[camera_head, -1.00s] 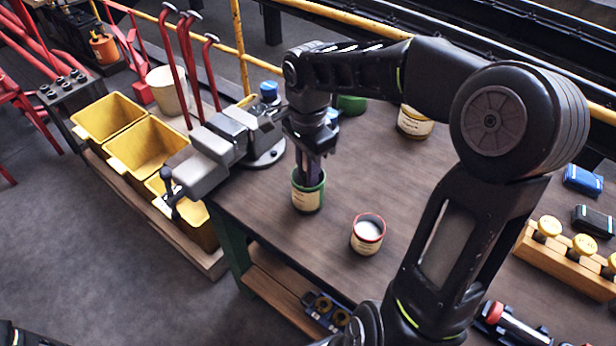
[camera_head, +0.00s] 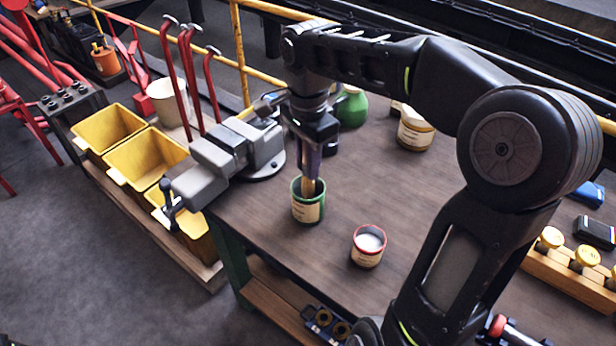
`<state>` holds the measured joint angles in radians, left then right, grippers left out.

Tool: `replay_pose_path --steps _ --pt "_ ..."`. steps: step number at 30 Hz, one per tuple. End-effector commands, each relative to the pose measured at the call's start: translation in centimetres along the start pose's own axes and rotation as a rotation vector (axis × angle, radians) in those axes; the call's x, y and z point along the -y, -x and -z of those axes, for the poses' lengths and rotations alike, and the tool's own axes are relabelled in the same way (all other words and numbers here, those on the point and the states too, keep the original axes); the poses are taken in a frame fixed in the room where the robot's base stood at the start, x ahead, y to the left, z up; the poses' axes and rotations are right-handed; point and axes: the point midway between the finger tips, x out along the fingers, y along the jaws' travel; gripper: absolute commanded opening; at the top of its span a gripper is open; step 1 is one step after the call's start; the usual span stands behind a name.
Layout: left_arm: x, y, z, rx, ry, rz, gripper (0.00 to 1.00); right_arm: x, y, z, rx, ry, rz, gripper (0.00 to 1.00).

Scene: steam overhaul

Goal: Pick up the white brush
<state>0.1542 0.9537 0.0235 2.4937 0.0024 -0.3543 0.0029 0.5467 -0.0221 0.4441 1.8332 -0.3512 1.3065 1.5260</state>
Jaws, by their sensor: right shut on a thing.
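My right gripper (camera_head: 309,172) points straight down over a green open can (camera_head: 308,209) with a cream label, on the workbench. It is shut on a pale, wood-coloured handle (camera_head: 308,188), which stands in the can's mouth. I take this to be the brush; its lower end is hidden inside the can and no white part shows. My left gripper is out of view.
A red-rimmed can (camera_head: 369,246) with white contents stands to the right on the workbench (camera_head: 420,185). A grey vise (camera_head: 225,155) is close on the left. A green bottle (camera_head: 352,108) and a cream can (camera_head: 414,132) stand behind. Yellow bins (camera_head: 145,160) stand beyond the bench's left edge.

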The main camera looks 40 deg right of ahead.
Motion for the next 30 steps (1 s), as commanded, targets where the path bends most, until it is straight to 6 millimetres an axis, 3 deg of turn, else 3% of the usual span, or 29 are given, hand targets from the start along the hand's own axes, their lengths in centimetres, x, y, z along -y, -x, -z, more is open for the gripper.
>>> replay_pose_path --steps 4,8,30 --pt "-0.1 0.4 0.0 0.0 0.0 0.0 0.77 0.1 3.1 0.0 0.0 0.001 0.003 0.0" --pt "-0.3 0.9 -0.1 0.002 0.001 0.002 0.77 0.0 4.4 0.0 0.0 0.0 0.0 0.0" --pt "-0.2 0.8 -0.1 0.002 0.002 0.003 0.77 0.0 4.5 0.0 0.0 0.0 -0.001 0.0"
